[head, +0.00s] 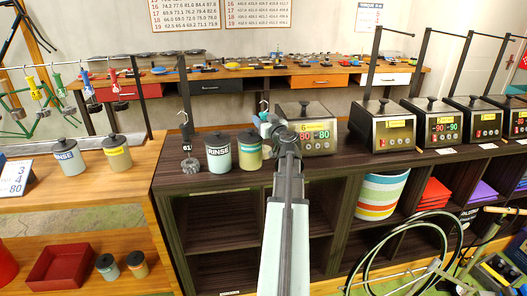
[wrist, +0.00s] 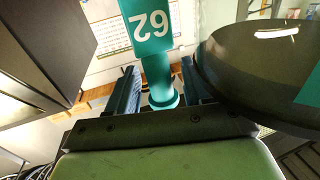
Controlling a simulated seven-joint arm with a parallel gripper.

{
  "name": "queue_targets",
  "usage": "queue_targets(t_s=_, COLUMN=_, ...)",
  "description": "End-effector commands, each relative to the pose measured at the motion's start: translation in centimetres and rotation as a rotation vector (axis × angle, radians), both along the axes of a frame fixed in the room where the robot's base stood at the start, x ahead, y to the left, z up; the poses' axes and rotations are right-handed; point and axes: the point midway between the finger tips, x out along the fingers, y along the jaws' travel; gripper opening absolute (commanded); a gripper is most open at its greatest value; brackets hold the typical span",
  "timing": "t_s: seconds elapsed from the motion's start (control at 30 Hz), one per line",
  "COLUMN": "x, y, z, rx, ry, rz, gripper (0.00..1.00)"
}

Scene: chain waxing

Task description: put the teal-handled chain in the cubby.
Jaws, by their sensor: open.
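The teal handle (wrist: 157,78) stands between the two fingers of my gripper (wrist: 160,90) in the wrist view, with a teal tag reading 62 that appears upside down. The fingers are open on either side of it, and I cannot tell whether they touch it. In the head view a small part of the teal handle (head: 264,117) shows beside my gripper (head: 274,124), just below a hook above the dark counter. Its chain is hidden or too small to make out. Open cubbies (head: 240,203) lie under the counter; the ones at the left look empty.
A RINSE jar (head: 219,153) and a greenish jar (head: 249,150) stand close left of my gripper. A dark-handled chain (head: 189,160) hangs further left. A wax heater (head: 312,130) stands just behind at the right. A striped bin (head: 380,195) fills one cubby.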

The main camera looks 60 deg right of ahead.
Motion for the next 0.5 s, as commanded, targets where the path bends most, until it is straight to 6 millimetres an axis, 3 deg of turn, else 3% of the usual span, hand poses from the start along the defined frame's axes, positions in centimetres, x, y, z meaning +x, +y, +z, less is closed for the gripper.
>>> queue_targets(t_s=0.2, x=0.01, y=0.02, z=-0.02, rx=0.0, ry=0.0, rz=0.0, gripper=0.5)
queue_targets(t_s=0.5, x=-0.01, y=0.03, z=-0.02, rx=0.001, ry=-0.001, rz=0.0, gripper=0.21)
